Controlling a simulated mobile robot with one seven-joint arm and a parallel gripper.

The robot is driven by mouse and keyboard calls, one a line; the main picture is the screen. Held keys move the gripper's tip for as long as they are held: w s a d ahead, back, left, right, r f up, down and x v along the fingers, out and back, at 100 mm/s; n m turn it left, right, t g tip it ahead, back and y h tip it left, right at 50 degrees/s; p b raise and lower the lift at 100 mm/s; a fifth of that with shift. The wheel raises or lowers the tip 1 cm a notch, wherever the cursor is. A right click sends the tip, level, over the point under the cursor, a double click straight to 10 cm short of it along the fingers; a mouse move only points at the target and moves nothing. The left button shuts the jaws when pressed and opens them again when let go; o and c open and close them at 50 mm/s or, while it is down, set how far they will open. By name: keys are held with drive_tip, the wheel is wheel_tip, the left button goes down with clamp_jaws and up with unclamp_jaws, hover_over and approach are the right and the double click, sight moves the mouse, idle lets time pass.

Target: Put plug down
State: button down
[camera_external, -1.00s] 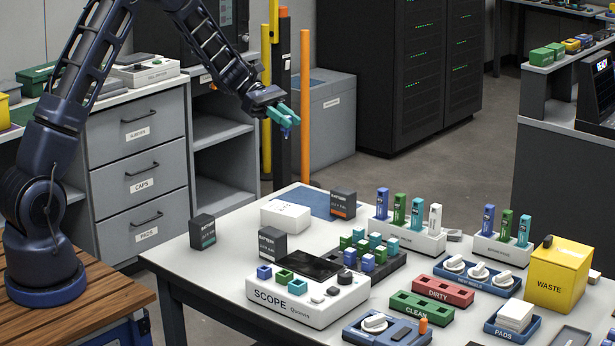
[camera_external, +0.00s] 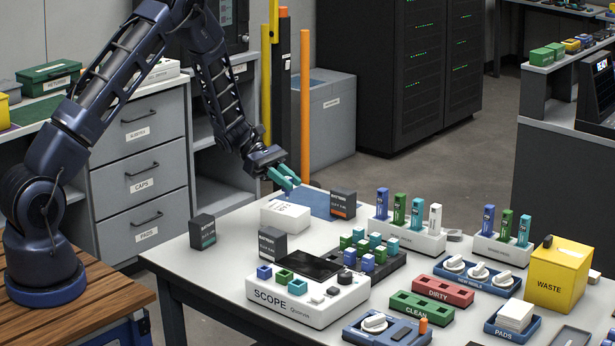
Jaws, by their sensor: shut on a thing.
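My gripper (camera_external: 286,179) has teal fingers and is shut on a small blue plug (camera_external: 288,190). The plug hangs under the fingertips, partly hidden by them, just above the white box (camera_external: 285,217) at the back left of the table. I cannot tell whether it touches the box. Other small blue, green and teal plugs stand in a dark rack (camera_external: 396,262) behind and right of the SCOPE unit (camera_external: 300,308).
A blue mat (camera_external: 325,202) lies behind the white box. Dark batteries (camera_external: 203,232) stand around it, including one (camera_external: 343,203) to the right and one (camera_external: 272,243) in front. Bare table (camera_external: 235,258) shows to the left.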

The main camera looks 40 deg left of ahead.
sight(287, 191)
drive_tip(key=shift+f, duration=1.55)
drive_tip(key=shift+f, duration=0.1)
drive_tip(key=c, duration=1.3)
unclamp_jaws()
